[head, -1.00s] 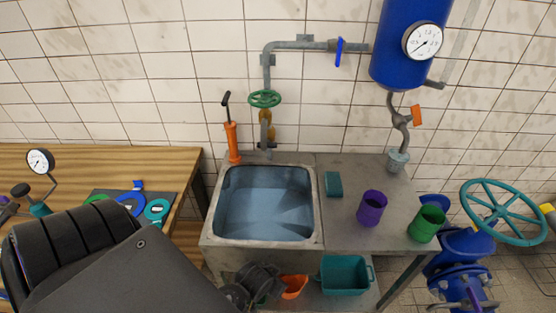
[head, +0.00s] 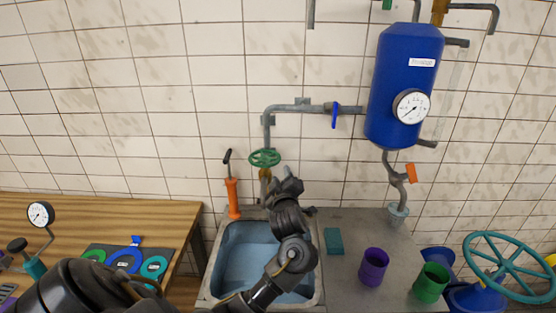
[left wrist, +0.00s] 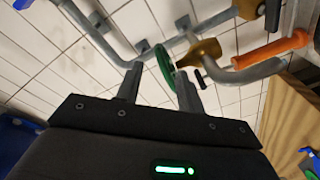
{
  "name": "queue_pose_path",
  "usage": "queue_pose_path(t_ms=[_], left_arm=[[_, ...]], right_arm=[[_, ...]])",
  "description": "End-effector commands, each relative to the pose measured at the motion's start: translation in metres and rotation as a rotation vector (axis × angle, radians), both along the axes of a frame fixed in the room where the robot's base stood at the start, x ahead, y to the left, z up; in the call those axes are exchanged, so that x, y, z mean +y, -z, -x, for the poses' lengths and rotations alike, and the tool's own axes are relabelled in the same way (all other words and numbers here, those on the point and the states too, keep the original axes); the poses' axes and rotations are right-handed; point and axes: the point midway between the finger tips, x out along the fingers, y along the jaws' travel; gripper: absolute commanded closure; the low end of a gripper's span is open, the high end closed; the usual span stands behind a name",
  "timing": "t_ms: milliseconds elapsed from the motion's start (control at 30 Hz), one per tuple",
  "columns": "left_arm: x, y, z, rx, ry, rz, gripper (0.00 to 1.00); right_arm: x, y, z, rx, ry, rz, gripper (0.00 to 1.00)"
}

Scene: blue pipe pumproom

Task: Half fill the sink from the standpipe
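The sink (head: 228,262) is a grey basin with a bluish inside; I cannot tell its water level. The standpipe (head: 268,130) comes down the wall behind it, with a green handwheel (head: 264,158) and a brass valve body that shows better in the left wrist view (left wrist: 207,50). My left gripper (head: 290,185) is just right of and below the handwheel. In the left wrist view its two fingers (left wrist: 160,80) are apart, with the green wheel (left wrist: 164,68) seen nearly edge-on between or just beyond them; contact is unclear. The arm covers part of the sink. My right gripper is out of view.
An orange hand pump (head: 233,198) stands left of the standpipe. A blue lever (head: 335,117) sits on the upper pipe. A teal block (head: 333,241), purple cup (head: 373,266) and green cup (head: 431,283) are on the counter. A wooden bench (head: 100,215) is at left.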

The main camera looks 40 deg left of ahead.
Motion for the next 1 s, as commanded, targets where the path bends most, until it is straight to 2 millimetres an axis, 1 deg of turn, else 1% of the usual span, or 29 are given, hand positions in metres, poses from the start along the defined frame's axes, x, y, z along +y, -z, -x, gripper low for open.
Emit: queue_pose_path(t_ms=[133,233,367,600,667,800,1000], left_arm=[[0.002,-0.002,-0.001,-0.007,-0.006,0.002,0.62],[0.008,-0.003,-0.006,-0.005,-0.007,-0.002,0.62],[0.023,-0.005,-0.02,-0.001,-0.009,-0.004,0.62],[0.054,-0.005,-0.054,-0.001,-0.007,-0.004,0.62],[0.061,-0.004,-0.06,0.0,-0.006,-0.003,0.62],[0.07,-0.003,-0.071,-0.002,-0.004,-0.002,0.62],[0.076,-0.001,-0.078,-0.003,-0.004,0.001,0.62]], right_arm=[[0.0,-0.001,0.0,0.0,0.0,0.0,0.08],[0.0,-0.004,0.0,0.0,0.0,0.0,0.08],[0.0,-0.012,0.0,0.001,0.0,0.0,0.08],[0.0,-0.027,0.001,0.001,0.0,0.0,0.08],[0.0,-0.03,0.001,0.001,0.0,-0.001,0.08],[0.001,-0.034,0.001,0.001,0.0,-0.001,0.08],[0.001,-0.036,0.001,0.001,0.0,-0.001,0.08]])
